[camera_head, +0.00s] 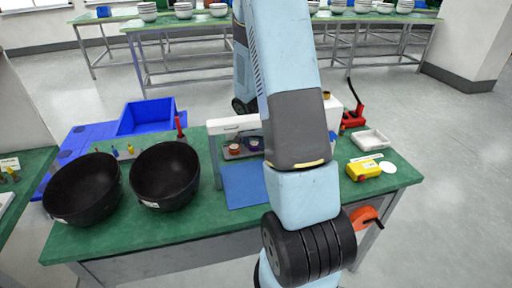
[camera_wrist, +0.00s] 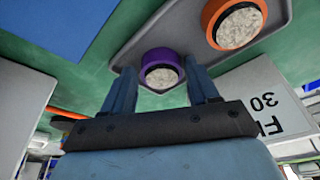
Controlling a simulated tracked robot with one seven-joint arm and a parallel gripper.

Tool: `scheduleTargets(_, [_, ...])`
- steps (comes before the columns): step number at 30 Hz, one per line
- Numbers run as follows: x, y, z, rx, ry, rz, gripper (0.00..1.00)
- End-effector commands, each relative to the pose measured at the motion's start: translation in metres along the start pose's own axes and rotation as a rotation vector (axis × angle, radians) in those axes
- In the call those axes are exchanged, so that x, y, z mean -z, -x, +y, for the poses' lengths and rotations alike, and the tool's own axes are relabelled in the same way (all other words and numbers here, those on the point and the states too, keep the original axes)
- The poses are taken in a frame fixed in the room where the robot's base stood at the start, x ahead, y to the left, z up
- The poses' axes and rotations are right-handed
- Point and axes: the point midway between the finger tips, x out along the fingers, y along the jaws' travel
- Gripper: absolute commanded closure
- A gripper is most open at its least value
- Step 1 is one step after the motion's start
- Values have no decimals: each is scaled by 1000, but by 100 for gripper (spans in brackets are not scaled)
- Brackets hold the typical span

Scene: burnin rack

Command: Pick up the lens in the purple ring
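The lens in the purple ring (camera_wrist: 161,66) sits on a grey tray (camera_wrist: 118,62) in the wrist view. It has a pale, speckled face. It also shows small in the head view (camera_head: 255,144), under the white frame. My gripper (camera_wrist: 161,76) is open, one finger to each side of the purple ring in the picture. I see no contact, and the exact depth is unclear. A second lens in an orange ring (camera_wrist: 234,22) sits on the same tray, up and to the right. In the head view my gripper is hidden behind my arm.
A white sign (camera_wrist: 262,98) with upside-down lettering stands right of the fingers. On the green bench (camera_head: 222,222) are two black bowls (camera_head: 165,176), a blue mat (camera_head: 243,184), a yellow device (camera_head: 363,170) and a white tray (camera_head: 370,139). A white frame (camera_head: 232,124) stands over the lens tray.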

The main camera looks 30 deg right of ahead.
Motion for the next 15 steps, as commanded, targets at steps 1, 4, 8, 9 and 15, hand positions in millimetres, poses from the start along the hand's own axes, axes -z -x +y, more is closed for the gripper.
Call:
scheduleTargets(1, [0, 0, 0, 0, 0, 0, 48])
scheduleTargets(4, [0, 0, 0, 0, 0, 0, 57])
scheduleTargets(8, [0, 0, 0, 1, 0, 0, 70])
scheduleTargets(9, [0, 0, 0, 1, 0, 0, 74])
scheduleTargets(15, [0, 0, 0, 1, 0, 0, 83])
